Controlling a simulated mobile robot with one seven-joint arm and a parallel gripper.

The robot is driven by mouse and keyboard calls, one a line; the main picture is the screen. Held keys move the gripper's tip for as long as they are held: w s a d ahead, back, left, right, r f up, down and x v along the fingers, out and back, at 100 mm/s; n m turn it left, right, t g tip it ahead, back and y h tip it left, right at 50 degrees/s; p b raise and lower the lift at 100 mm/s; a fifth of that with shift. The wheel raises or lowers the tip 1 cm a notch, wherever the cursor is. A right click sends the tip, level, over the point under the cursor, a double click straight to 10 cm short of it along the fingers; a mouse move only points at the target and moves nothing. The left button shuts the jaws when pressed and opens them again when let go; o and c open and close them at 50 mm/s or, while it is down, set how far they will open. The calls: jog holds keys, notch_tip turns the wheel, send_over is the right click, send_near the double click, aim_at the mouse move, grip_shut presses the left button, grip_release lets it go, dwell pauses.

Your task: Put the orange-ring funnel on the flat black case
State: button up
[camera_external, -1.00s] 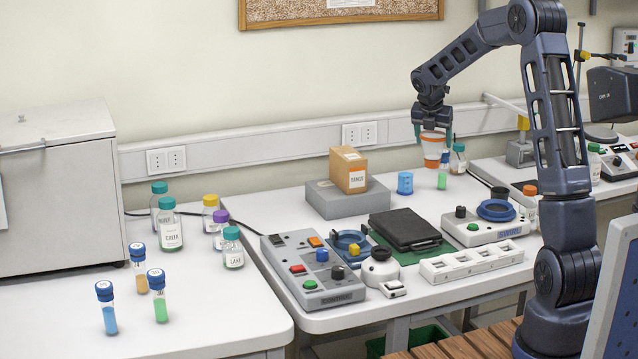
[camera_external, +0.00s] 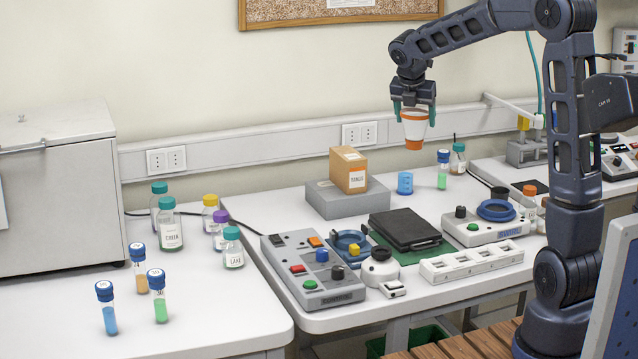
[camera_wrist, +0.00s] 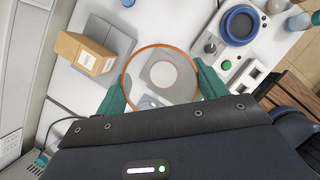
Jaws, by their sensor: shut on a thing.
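My gripper (camera_external: 412,112) is shut on the orange-ring funnel (camera_external: 414,130), a white cup shape with orange bands, and holds it upright in the air above the back of the table. In the wrist view the funnel's orange rim (camera_wrist: 126,72) lies between the teal fingers (camera_wrist: 160,92). The flat black case (camera_external: 404,229) lies on a green mat (camera_external: 432,253) in the middle of the table, lower than the funnel and in front of it. The funnel and case are well apart. In the wrist view I cannot make out the case.
A brown box (camera_external: 348,172) stands on a grey block (camera_external: 322,200), left of the case. A blue cup (camera_external: 405,183) stands behind it. A device with a blue ring (camera_external: 497,210) is to the right, a white slotted rack (camera_external: 470,262) in front, and a control box (camera_external: 310,275) front left.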

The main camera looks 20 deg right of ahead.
jog(key=s+a, duration=0.3)
jog(key=s, duration=0.2)
jog(key=f, duration=1.9)
jog(key=shift+w+a+f, duration=0.1)
jog(key=shift+a+f, duration=0.05)
jog(key=shift+a, duration=0.1)
jog(key=shift+f, duration=0.1)
jog(key=o, duration=1)
